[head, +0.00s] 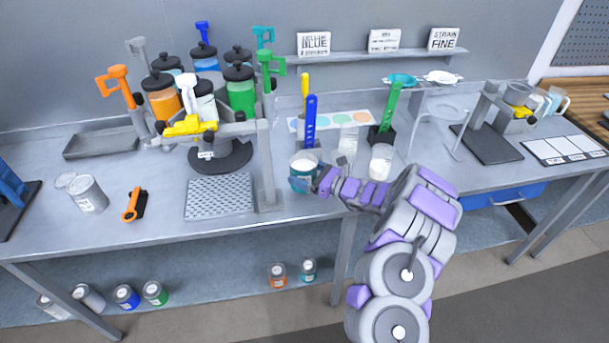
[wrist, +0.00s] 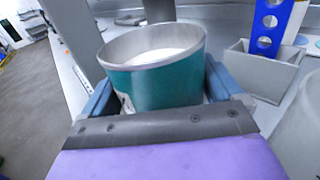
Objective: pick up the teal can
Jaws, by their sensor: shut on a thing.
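The teal can (wrist: 160,78) is open at the top and holds something white. In the wrist view it stands upright between the two blue fingers of my gripper (wrist: 165,95), which is shut on it. In the head view the teal can (head: 302,172) is near the front edge of the bench, right of the grey post. My gripper (head: 312,184) reaches it from the right, and its fingers partly cover the can. I cannot tell whether the can's base touches the bench.
A grey bin with a blue perforated strip (head: 311,122) stands just behind the can. Clear cups (head: 381,162) are to the right. More cans (head: 278,275) sit on the lower shelf.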

